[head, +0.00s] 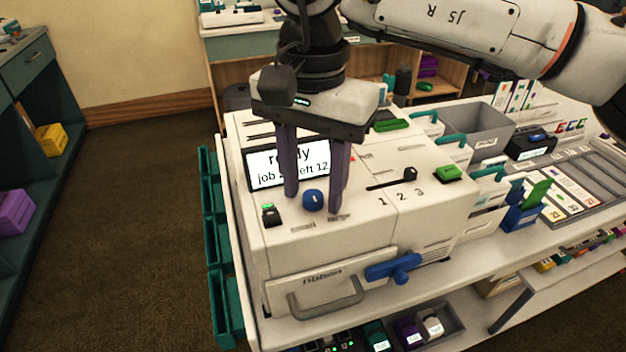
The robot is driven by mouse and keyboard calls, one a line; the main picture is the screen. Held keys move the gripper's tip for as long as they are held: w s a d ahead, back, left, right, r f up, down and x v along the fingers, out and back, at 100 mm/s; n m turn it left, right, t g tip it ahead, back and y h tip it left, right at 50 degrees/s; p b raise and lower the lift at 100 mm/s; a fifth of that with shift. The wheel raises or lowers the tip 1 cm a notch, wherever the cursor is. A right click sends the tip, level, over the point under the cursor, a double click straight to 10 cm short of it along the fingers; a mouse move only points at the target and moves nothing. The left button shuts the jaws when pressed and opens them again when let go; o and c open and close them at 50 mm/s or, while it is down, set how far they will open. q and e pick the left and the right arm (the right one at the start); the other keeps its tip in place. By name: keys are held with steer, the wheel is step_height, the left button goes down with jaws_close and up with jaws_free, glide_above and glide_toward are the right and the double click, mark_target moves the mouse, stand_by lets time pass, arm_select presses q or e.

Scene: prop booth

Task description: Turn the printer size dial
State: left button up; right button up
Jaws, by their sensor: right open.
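The printer (365,232) is a white box on the bench, with a screen (270,168) showing "ready" and "job", partly covered by my gripper. A small round blue dial (313,200) with a white mark sits on its top front, and I take it as the size dial. My right gripper (313,208) points down, open, with one purple-grey finger on either side of the dial. I cannot tell whether the fingers touch it. My left gripper is out of view.
A black slider (408,175) by the numbers 1, 2, 3 and a green button (448,173) are right of the dial. A blue lever (395,268) and a grey handle (325,302) stick out in front. A grey bin (480,133) stands behind right. Floor at left is clear.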

steer(key=c, duration=1.1)
steer(key=shift+o, duration=0.2)
steer(key=shift+m, duration=0.3)
steer(key=shift+m+b, duration=0.55)
steer(key=shift+m, duration=0.35)
steer(key=m+b, duration=0.1)
steer(key=m, duration=0.2)
steer(key=shift+m, duration=0.9)
steer(key=shift+m+b, duration=0.3)
steer(key=shift+m, duration=0.6)
